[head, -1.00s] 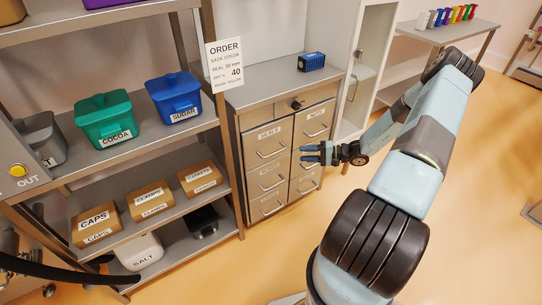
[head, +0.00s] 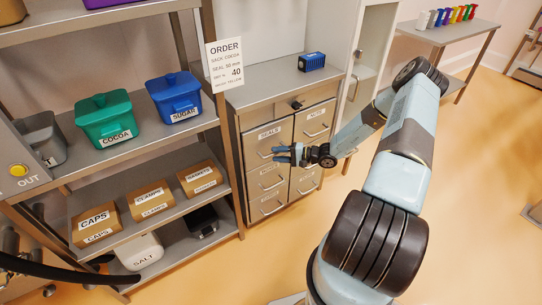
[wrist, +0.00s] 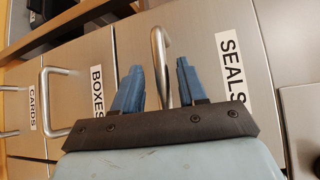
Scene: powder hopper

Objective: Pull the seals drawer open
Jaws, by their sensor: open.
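The seals drawer (head: 255,142) is the top left drawer of the grey cabinet, with a SEALS label; its front looks shut. It also shows in the wrist view (wrist: 205,50). Its metal bar handle (wrist: 157,55) passes between the two blue fingers of my gripper (wrist: 160,67). The fingers are apart, one on each side of the handle, with gaps visible. In the head view my gripper (head: 276,154) is in front of this drawer and hides most of the handle.
A blue block (head: 312,62) sits on the cabinet top. The shelf rack (head: 226,165) stands close on the left.

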